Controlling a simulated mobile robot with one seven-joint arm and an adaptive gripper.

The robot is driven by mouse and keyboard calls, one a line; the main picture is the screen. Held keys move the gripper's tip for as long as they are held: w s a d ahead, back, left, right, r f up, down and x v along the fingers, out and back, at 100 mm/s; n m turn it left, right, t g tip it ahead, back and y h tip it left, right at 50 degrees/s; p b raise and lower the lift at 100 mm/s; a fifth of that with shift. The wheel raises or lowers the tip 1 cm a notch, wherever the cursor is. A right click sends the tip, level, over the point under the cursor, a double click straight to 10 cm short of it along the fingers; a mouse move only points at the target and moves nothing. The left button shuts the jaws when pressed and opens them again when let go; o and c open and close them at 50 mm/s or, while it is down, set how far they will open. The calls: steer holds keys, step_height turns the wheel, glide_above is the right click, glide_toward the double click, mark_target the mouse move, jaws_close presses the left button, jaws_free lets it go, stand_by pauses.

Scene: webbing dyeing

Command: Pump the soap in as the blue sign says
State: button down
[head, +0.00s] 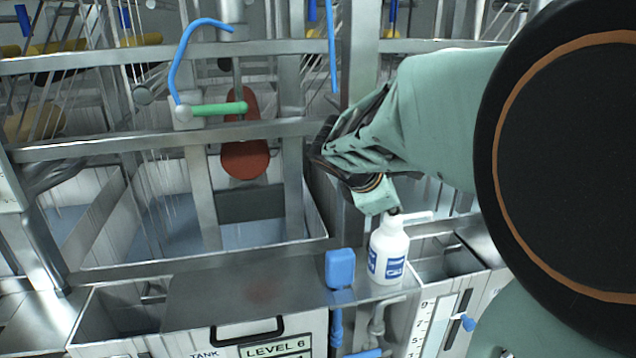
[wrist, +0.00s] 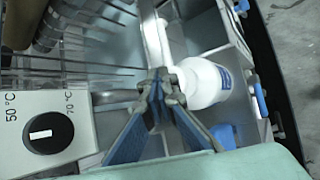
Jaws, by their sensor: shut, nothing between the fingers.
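A white soap bottle (head: 389,247) with a blue label and a white pump spout stands upright on a metal ledge, right of centre in the head view. My gripper (head: 391,211) points down right over its pump head; I cannot tell whether they touch. In the wrist view the bottle (wrist: 206,84) lies just beyond my fingertips (wrist: 160,82), which are together, with nothing between them. The fingers hide part of the pump head there. I cannot make out a readable blue sign.
A front panel sign (head: 276,348) reads "LEVEL 6". A blue block (head: 340,269) on a pipe stands left of the bottle. A numbered gauge (head: 424,322) is lower right. Metal rails (head: 160,145) cross behind. The wrist view shows a temperature dial (wrist: 42,133).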

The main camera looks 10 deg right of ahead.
steer(key=shift+r+p, duration=1.05)
steer(key=shift+r, duration=0.2)
steer(key=shift+r, duration=0.1)
step_height(320, 180, up, 5)
steer(key=p, duration=0.4)
